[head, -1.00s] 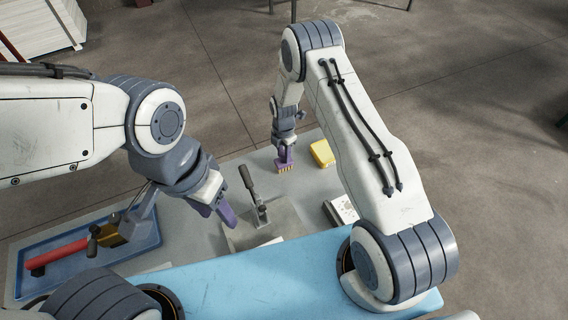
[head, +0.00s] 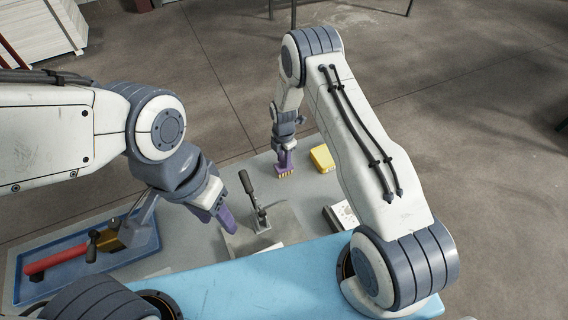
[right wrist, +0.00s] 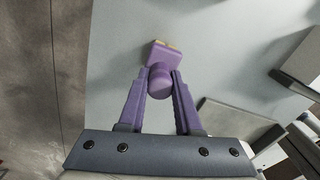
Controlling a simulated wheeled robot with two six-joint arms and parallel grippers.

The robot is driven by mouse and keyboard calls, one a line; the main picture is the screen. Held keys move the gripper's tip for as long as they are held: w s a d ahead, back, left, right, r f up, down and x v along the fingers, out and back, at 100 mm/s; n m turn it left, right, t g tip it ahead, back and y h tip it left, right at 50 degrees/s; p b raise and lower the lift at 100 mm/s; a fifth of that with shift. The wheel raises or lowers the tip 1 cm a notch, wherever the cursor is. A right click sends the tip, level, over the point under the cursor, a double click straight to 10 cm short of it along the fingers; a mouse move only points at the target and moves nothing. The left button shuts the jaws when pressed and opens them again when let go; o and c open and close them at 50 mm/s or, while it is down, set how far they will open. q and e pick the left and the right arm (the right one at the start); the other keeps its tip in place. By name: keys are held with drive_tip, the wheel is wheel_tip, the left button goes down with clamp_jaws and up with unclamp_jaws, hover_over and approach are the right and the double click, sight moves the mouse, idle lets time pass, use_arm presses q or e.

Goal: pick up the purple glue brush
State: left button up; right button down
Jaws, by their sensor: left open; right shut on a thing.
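The purple glue brush (head: 285,171) has pale bristles and stands at the far part of the grey table, bristles down. My right gripper (head: 284,152) is shut on it from above. In the right wrist view the fingers of my right gripper (right wrist: 160,88) close around the round purple handle of the brush (right wrist: 158,54); its head points away, toward the table surface. I cannot tell whether the bristles touch the table. My left gripper (head: 221,222) has purple fingers and hangs open and empty over the table, left of the toggle clamp.
A toggle clamp (head: 257,206) with a dark handle stands mid-table. A yellow block (head: 321,157) lies right of the brush. A blue tray (head: 141,240) at left holds a red-handled tool (head: 57,257). A blue panel (head: 240,281) covers the near side.

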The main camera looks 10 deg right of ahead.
drive_tip(key=shift+r, duration=0.1)
drive_tip(key=shift+r, duration=0.25)
drive_tip(key=r+b, duration=0.2)
drive_tip(key=r, duration=0.1)
drive_tip(key=shift+s+d+r+b, duration=0.25)
drive_tip(key=shift+s+r+b, duration=0.05)
drive_tip(key=shift+r+b, duration=0.1)
drive_tip(key=s+d+r+b, duration=0.3)
drive_tip(key=s+d+r, duration=0.2)
drive_tip(key=s, duration=0.4)
drive_tip(key=shift+s+d+r, duration=0.2)
drive_tip(key=shift+s+r, duration=0.05)
drive_tip(key=shift+r, duration=0.5)
drive_tip(key=c, duration=1.3)
unclamp_jaws()
clamp_jaws()
